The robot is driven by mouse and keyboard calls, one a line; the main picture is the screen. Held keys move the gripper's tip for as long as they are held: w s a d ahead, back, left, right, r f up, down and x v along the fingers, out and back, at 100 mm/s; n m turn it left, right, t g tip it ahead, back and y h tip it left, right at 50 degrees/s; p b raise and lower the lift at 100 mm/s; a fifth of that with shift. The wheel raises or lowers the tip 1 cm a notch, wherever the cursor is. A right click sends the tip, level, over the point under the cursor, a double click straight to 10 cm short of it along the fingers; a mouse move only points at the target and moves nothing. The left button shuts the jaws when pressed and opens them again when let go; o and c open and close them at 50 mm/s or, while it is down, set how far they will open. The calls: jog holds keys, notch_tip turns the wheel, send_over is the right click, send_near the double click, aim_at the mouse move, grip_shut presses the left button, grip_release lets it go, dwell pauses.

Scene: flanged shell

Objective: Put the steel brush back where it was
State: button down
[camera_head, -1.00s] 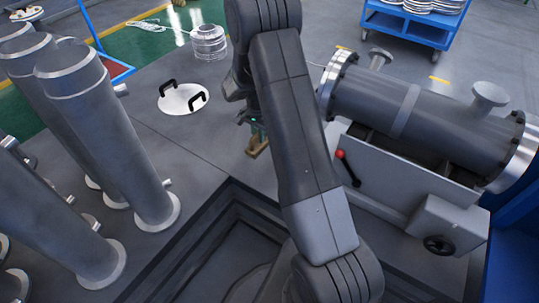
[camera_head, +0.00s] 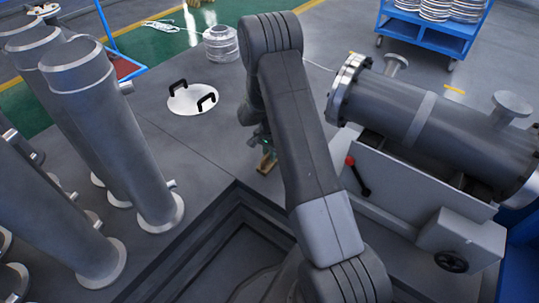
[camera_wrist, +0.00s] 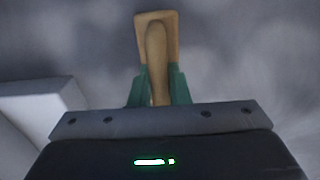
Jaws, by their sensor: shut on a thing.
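The steel brush (camera_wrist: 156,50) shows in the wrist view as a tan wooden body with a rounded handle, pointing away from the palm. My gripper (camera_wrist: 158,88) is shut on it, with a green finger on each side of the handle. No bristles can be made out. In the head view the brush (camera_head: 266,163) is a small tan shape beside my arm, low over the grey floor near the pit's corner. My gripper (camera_head: 263,143) is partly hidden behind my arm there. I cannot tell whether the brush touches the floor.
A grey flanged shell (camera_head: 430,118) lies on a stand at the right, with a red-knobbed lever (camera_head: 357,174). Upright grey pipes (camera_head: 115,135) stand at the left. A round plate with black handles (camera_head: 193,98) lies on the floor. A recessed pit (camera_head: 225,235) opens in front.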

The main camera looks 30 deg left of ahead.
jog(key=shift+f, duration=0.15)
jog(key=c, duration=1.4)
grip_release()
jog(key=shift+o, duration=0.2)
notch_tip(320, 180, up, 12)
jog(key=p, duration=0.2)
jog(key=shift+r, duration=0.25)
